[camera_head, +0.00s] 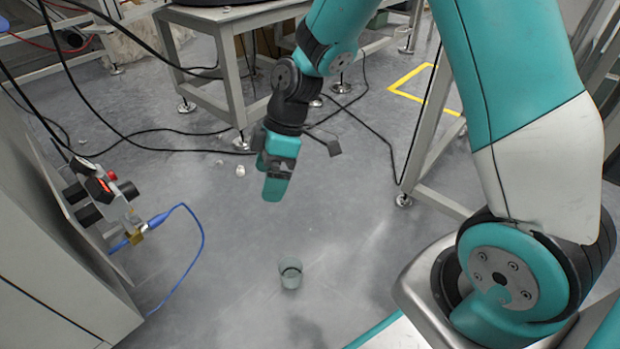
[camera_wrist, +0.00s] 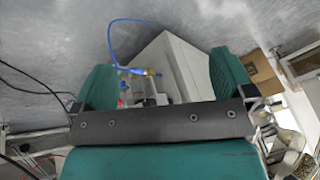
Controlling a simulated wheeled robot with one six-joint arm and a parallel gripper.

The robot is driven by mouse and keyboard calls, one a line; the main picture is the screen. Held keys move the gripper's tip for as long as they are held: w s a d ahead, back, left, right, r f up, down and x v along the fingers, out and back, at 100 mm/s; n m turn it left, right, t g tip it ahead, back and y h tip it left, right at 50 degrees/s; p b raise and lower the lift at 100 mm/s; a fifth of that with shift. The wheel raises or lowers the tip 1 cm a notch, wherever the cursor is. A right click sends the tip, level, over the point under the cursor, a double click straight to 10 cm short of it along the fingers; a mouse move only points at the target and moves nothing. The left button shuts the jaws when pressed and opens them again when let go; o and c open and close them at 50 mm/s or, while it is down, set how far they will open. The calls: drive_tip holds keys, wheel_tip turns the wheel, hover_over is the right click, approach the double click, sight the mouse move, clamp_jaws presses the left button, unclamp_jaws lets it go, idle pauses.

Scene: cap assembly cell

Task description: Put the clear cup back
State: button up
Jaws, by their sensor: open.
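The clear cup (camera_head: 290,272) is a small, grey-tinted see-through cup. It is upright on the grey floor in the lower middle of the head view. My gripper (camera_head: 275,188) is above the floor, up and slightly left of the cup in the picture, and apart from it. In the wrist view, my gripper's two green fingers (camera_wrist: 157,85) are spread wide with nothing held between them. The cup does not show in the wrist view.
A grey cabinet (camera_head: 45,262) with a panel of knobs and a blue cable (camera_head: 199,245) stands at the left. Work tables (camera_head: 225,15) stand behind, with black cables on the floor. Small white bits (camera_head: 240,170) lie on the floor. Floor around the cup is clear.

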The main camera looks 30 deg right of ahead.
drive_tip(key=s+a+r+m+t, duration=0.1)
drive_tip(key=s+r+m, duration=0.6)
drive_tip(key=s+r, duration=0.8)
drive_tip(key=s+a, duration=0.1)
drive_tip(key=s, duration=0.2)
drive_tip(key=shift+s+a+r+h, duration=0.15)
drive_tip(key=shift+s+r+h, duration=0.15)
drive_tip(key=shift+s, duration=0.1)
